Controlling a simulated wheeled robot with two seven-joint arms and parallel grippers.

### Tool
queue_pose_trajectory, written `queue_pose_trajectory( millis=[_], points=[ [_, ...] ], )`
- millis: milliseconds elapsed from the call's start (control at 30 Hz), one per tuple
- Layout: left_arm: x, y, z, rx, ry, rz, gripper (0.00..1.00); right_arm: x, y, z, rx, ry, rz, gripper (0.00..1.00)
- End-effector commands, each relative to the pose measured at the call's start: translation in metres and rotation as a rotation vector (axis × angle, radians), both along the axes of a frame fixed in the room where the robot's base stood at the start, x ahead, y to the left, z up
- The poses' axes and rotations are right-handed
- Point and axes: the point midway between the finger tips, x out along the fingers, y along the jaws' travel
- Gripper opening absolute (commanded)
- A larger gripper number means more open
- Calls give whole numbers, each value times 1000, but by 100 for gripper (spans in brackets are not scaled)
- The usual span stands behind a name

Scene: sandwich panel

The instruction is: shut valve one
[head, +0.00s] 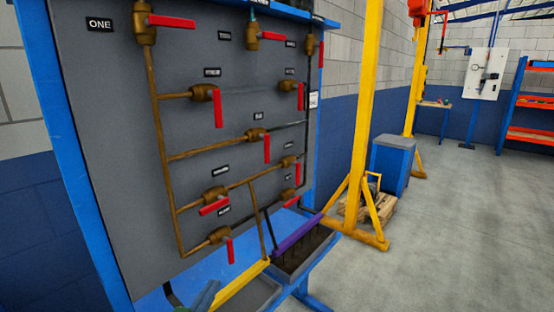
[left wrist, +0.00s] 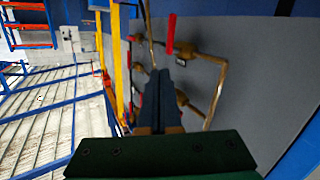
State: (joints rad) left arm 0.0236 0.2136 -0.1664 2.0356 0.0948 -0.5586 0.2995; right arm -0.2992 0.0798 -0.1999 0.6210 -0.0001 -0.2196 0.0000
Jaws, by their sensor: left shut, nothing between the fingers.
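Valve one is the brass valve (head: 145,28) at the top left of the grey panel, beside the label "ONE" (head: 100,25). Its red lever (head: 172,21) points right, level, across the vertical brass pipe (head: 155,100). My left gripper (head: 211,291) is low at the bottom edge of the head view, in front of the panel's foot and far below valve one. In the left wrist view its dark fingers (left wrist: 159,74) are together with nothing between them. A red lever (left wrist: 171,34) and brass fittings lie beyond them; which valve this is I cannot tell. My right gripper is not in view.
Several other red-levered valves, such as one at the top middle (head: 262,38), share the panel (head: 110,130). Below are a yellow-edged tray and a purple-edged tray (head: 298,235). A yellow post (head: 365,100) and blue bin (head: 392,165) stand right. The floor (head: 460,220) is clear.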

Motion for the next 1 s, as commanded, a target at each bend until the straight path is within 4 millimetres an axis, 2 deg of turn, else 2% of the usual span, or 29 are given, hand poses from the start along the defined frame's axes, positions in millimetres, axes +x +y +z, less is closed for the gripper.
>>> queue_pose_trajectory(
  millis=[33,100,200,300,400,567,600,833,1000],
  points=[
    [-21,1,-34,44,131,7,0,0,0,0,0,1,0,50],
    [-54,4,-76,115,314,12,0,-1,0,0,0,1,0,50],
    [-101,9,-118,192,525,4,0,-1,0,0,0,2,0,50],
    [-146,15,-146,253,703,-11,0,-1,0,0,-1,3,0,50],
    [-189,20,-164,301,859,-29,0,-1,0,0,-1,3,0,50],
    [-256,28,-180,366,1088,-68,0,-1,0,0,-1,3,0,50],
    [-262,28,-186,374,1117,-76,0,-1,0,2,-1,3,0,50],
    [-257,26,-248,378,1156,-88,0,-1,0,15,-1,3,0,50],
    [-272,27,-301,384,1196,-100,0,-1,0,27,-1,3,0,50]
  ],
)
